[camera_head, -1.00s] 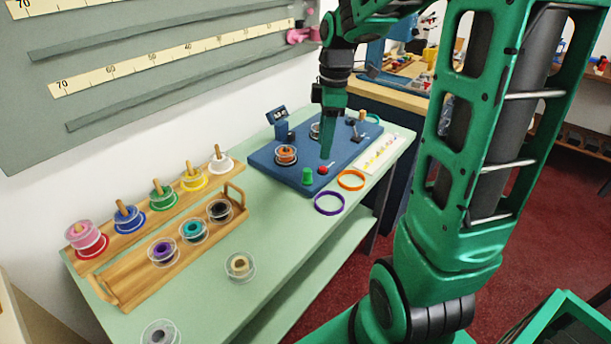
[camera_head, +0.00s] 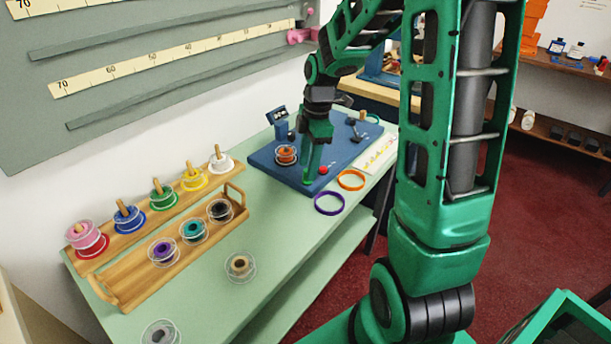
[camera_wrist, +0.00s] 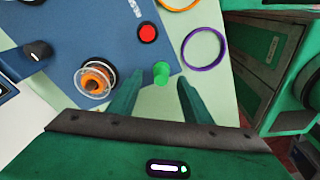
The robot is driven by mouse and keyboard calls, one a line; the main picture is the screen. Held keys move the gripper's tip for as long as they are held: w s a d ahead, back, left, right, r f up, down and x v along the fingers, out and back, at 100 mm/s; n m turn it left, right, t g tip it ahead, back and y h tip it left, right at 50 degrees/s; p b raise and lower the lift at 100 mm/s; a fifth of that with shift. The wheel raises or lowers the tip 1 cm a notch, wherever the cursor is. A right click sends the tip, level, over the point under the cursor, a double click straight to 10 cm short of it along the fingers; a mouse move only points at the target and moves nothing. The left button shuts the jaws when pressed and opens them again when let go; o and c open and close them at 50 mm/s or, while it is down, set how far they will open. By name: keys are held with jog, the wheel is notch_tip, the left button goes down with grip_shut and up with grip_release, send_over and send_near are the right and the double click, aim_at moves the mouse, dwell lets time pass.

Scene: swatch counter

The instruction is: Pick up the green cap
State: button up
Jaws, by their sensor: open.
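The green cap (camera_wrist: 161,72) stands near the edge of the blue board (camera_wrist: 75,25) in the wrist view. In that view my gripper (camera_wrist: 160,88) is open, with its two green fingers apart and the cap a little beyond the fingertips, roughly between them. Nothing is held. In the head view my gripper (camera_head: 309,178) points down over the near part of the blue board (camera_head: 345,160), and the cap is hidden behind it.
A red button (camera_wrist: 147,32), an orange spool (camera_wrist: 95,79) and a purple ring (camera_wrist: 204,48) are close to the cap. An orange ring (camera_head: 351,180) lies beside the board. A wooden rack (camera_head: 160,262) with spools stands to the left.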

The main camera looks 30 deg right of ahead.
jog(key=shift+a+f, duration=0.2)
jog(key=shift+f, duration=1.15)
jog(key=shift+c, duration=0.7)
jog(key=c, duration=0.9)
jog(key=shift+r, duration=0.1)
jog(key=shift+c, duration=0.2)
